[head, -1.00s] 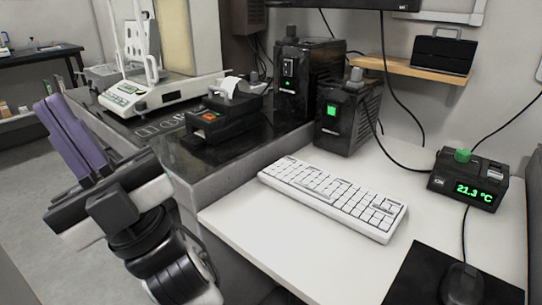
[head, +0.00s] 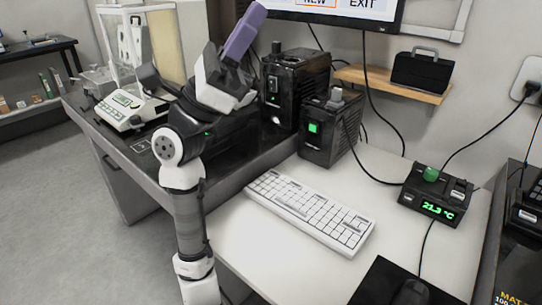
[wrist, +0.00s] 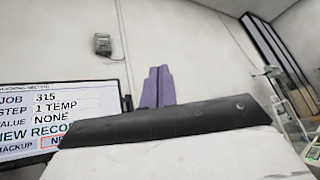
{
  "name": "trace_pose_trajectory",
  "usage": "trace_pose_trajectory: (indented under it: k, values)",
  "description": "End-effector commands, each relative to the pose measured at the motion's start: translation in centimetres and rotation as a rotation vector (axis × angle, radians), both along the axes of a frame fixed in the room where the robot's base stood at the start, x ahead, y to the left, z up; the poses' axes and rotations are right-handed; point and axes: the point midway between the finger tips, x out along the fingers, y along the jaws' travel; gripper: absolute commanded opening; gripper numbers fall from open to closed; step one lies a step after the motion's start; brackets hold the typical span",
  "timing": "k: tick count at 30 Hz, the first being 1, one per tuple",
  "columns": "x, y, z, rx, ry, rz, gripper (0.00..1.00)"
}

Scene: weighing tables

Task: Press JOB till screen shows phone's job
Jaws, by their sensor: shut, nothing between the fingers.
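The screen (head: 330,14) is cut off by the top of the head view, where its lower strip reads NEW and EXIT. In the wrist view the same screen (wrist: 40,115) reads JOB 315, STEP 1 TEMP, VALUE NONE. My gripper (head: 252,14) has purple fingers, shut and empty, raised in front of the back wall, left of the screen. Its fingers also show in the wrist view (wrist: 158,72), close together. I cannot make out a button marked JOB, and no phone is clearly identifiable.
A white keyboard (head: 310,212) lies on the white table. A temperature box (head: 436,200) with a green knob reads about 21.3 °C. Two black boxes (head: 297,85) (head: 330,130) stand behind the keyboard. A balance (head: 125,110) is at the left. A shelf (head: 390,82) holds a dark case.

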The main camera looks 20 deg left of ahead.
Motion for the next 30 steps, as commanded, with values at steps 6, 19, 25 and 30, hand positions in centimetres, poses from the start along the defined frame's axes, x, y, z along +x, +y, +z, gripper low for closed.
trace_pose_trajectory:
  k: [6,19,25,30]
  values:
    - [9.8,-3.5,-1.9,0.395,0.104,0.237,0.0]
    - [21.8,-0.9,-18.1,1.312,0.323,0.419,0.0]
    - [21.8,3.1,-24.6,1.617,0.402,0.364,0.0]
    - [21.3,4.9,-27.3,1.735,0.435,0.324,0.0]
